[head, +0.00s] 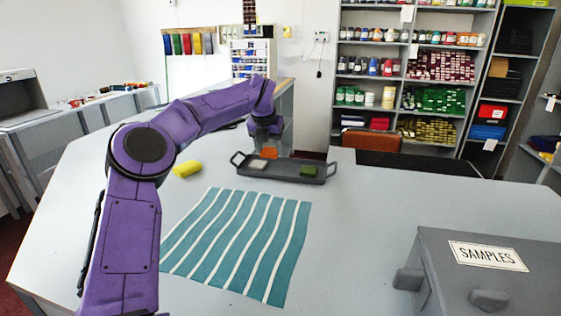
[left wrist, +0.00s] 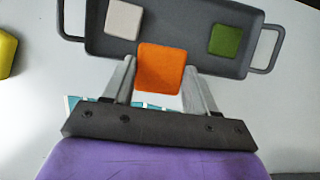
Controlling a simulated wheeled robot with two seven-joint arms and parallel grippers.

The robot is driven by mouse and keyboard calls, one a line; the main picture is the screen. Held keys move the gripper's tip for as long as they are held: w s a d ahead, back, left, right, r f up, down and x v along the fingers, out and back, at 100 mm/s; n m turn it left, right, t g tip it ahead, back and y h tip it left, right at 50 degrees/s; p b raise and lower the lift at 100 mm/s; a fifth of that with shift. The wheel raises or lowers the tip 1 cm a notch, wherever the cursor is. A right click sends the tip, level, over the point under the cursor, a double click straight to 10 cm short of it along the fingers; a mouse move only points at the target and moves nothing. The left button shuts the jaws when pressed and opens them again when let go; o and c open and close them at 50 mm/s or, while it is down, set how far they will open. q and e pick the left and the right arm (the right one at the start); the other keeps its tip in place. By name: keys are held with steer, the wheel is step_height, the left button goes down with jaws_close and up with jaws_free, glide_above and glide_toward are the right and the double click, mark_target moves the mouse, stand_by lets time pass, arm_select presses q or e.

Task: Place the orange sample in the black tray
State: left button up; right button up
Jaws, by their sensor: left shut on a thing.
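My left gripper (left wrist: 159,85) is shut on the orange sample (left wrist: 160,66), a small rounded block, with a finger on each side of it. In the left wrist view the sample overlaps the near edge of the black tray (left wrist: 180,32). The head view also shows the orange sample (head: 268,153) at the tray (head: 277,177), below my left gripper (head: 265,146). I cannot tell whether the sample touches the tray. The tray has a handle at each end and holds a whitish sample (left wrist: 123,19) and a green sample (left wrist: 226,41). My right gripper is not in view.
A yellow block (head: 187,169) lies on the counter left of the tray. A teal and white striped cloth (head: 240,240) lies in front of the tray. A grey box labelled SAMPLES (head: 450,292) stands at the right front. The counter between cloth and box is clear.

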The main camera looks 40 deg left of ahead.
arm_select(q)
steer(key=w+f, duration=0.1)
steer(key=f, duration=0.1)
steer(key=w+f+p, duration=0.1)
steer(key=f, duration=0.2)
steer(key=w+d+f, duration=0.1)
steer(key=f, duration=0.1)
steer(key=shift+w+f+p, duration=0.3)
steer(key=shift+w+p, duration=0.05)
steer(key=shift+w, duration=0.05)
steer(key=shift+f, duration=0.3)
steer(key=shift+s+f, duration=0.1)
steer(key=o, duration=1)
